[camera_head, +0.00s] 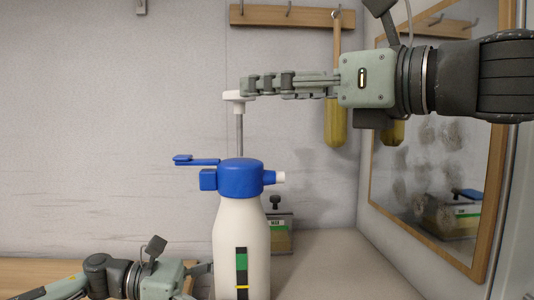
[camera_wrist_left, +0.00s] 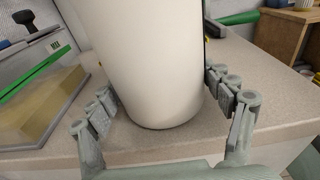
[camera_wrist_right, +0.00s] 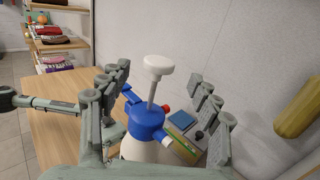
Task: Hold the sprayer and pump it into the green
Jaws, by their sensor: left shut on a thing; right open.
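The sprayer (camera_head: 240,225) is a white bottle with a blue head (camera_head: 241,177), standing upright on the counter. Its pump rod (camera_head: 239,135) stands raised, with a white knob (camera_head: 235,96) on top. A strip with black, green and yellow bands (camera_head: 241,262) runs down the bottle's front. My left gripper (camera_head: 203,270) is shut on the lower bottle; the left wrist view shows a finger on each side of it (camera_wrist_left: 150,70). My right gripper (camera_head: 258,86) is open at knob height. In the right wrist view the knob (camera_wrist_right: 158,66) shows between its spread fingers.
A box with a green label (camera_head: 280,232) stands behind the sprayer. A mirror (camera_head: 435,160) is on the right wall. A yellow brush-like thing (camera_head: 335,122) hangs from a hook rail (camera_head: 290,16). The counter (camera_head: 335,265) right of the sprayer is clear.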

